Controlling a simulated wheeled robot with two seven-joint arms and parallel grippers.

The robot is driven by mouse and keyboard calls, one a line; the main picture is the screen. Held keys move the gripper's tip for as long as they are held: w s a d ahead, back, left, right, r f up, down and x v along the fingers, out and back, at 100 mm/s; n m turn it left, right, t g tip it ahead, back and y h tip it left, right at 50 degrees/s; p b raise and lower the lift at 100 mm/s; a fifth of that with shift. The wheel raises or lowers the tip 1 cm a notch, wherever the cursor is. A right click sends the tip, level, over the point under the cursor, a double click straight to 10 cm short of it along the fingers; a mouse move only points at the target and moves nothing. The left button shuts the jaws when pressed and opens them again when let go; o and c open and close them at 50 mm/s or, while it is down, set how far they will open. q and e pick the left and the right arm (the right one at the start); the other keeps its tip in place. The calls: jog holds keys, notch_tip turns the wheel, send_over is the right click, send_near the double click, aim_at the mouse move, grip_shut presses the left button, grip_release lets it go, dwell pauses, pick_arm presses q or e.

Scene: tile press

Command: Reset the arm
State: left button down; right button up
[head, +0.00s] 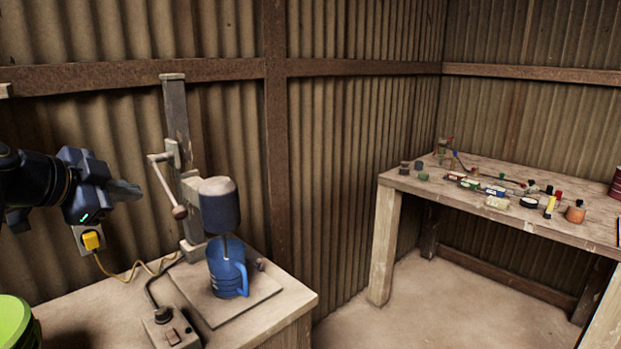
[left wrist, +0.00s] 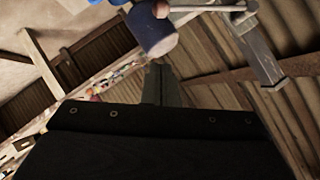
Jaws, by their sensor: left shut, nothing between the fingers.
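My left gripper (head: 128,190) comes in from the left in the head view. It is shut and empty, raised in the air left of the press (head: 178,140), not touching it. Its closed fingers also show in the left wrist view (left wrist: 161,85). The press has a grey post, a lever with a round knob (head: 180,211) and a dark blue cylindrical head (head: 219,206). The press head also shows in the left wrist view (left wrist: 152,30). A blue mug (head: 227,268) stands upright on the base board under the head. My right gripper is not in view.
A switch box (head: 172,329) sits on the near bench (head: 90,315). A yellow plug (head: 92,240) is in the wall socket, its cable running to the bench. A green round object (head: 14,322) is at lower left. A second table (head: 470,170) at right holds several small items.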

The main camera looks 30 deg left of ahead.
pick_arm(q)
jog(key=d+f+n+g+h+p, duration=0.25)
jog(key=d+f, duration=0.35)
jog(key=d, duration=0.5)
jog(key=d+f+n+g+h+p, duration=0.15)
jog(key=d+f+n, duration=0.35)
jog(key=d, duration=0.5)
jog(key=s+d+f+n+g+p, duration=0.1)
jog(key=s+d+f, duration=0.2)
jog(key=d+f, duration=0.2)
jog(key=s+d+f+g+h+p, duration=0.1)
jog(key=s+d+f+g+p, duration=0.1)
jog(key=d+f, duration=0.4)
jog(key=shift+s+d+f+n, duration=0.15)
jog(key=shift+s+f+n, duration=0.25)
jog(key=shift+s, duration=0.4)
